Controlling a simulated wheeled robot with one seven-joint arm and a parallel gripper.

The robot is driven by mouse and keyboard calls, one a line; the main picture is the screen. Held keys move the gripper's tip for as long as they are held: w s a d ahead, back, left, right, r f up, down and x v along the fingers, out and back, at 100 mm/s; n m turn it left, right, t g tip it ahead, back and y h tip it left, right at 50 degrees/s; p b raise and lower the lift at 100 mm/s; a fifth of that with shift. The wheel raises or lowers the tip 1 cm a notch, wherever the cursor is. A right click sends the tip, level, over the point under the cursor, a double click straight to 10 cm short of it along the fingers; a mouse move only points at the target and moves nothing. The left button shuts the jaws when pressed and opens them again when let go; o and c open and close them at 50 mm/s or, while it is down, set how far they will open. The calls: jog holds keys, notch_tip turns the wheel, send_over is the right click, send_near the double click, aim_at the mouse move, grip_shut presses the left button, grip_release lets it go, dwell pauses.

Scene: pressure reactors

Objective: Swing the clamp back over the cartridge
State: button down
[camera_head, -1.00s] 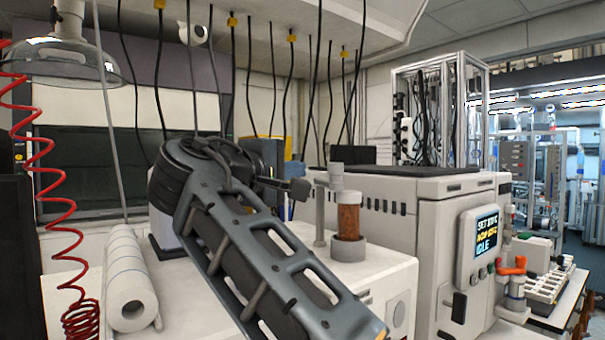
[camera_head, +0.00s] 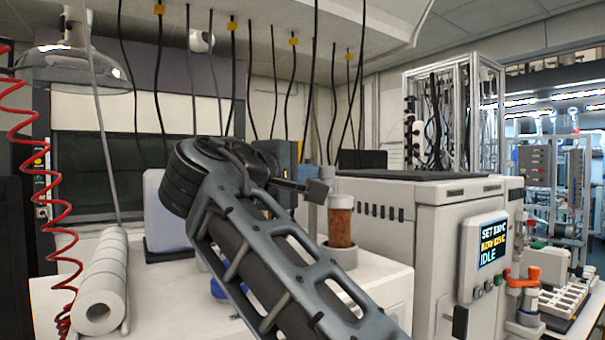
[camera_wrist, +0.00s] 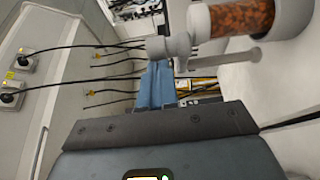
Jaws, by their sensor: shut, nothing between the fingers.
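The cartridge (camera_head: 341,226), a clear tube of orange-brown granules with a pale cap, stands upright in a round holder on the white bench unit. It also shows in the wrist view (camera_wrist: 244,16). The grey clamp (camera_head: 327,171) is largely hidden behind my gripper in the head view.
A white reactor cabinet (camera_head: 420,235) with a lit display (camera_head: 491,243) stands close on the right. A paper roll (camera_head: 105,280) lies at the left. Black cables hang behind.

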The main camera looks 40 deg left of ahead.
aim_at(333, 173)
jog(key=d+n+y, duration=0.1)
jog(key=w+d+n+y, duration=0.1)
jog(key=y, duration=0.1)
jog(key=w+d+n+y+p, duration=0.1)
jog(key=shift+g+y, duration=0.3)
jog(key=shift+g, duration=0.1)
jog(key=shift+w+d, duration=0.4)
jog(key=shift+w, duration=0.05)
